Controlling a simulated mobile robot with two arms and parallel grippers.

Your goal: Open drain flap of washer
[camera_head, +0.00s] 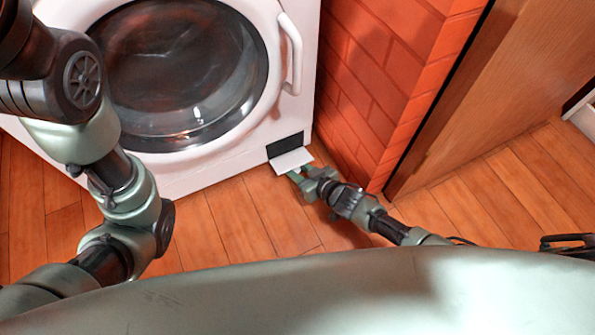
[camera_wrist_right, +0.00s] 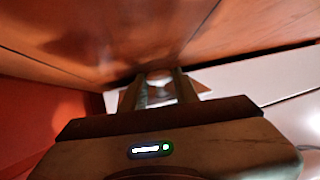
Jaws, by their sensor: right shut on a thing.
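The white washer (camera_head: 190,170) stands at the left in the head view, its round door shut. At its lower right corner is a dark drain opening (camera_head: 285,145). The white drain flap (camera_head: 292,160) is hinged out and down from it, standing out over the floor. My right gripper (camera_head: 297,175) is at the flap's outer edge, shut on it. In the right wrist view the two fingers (camera_wrist_right: 160,88) meet the pale flap (camera_wrist_right: 196,86); their exact grip is dim and partly hidden. My left arm is folded at the left, and its gripper is not in view.
A wooden door (camera_head: 475,90) is farther right. The wood floor (camera_head: 235,220) in front of the washer is clear.

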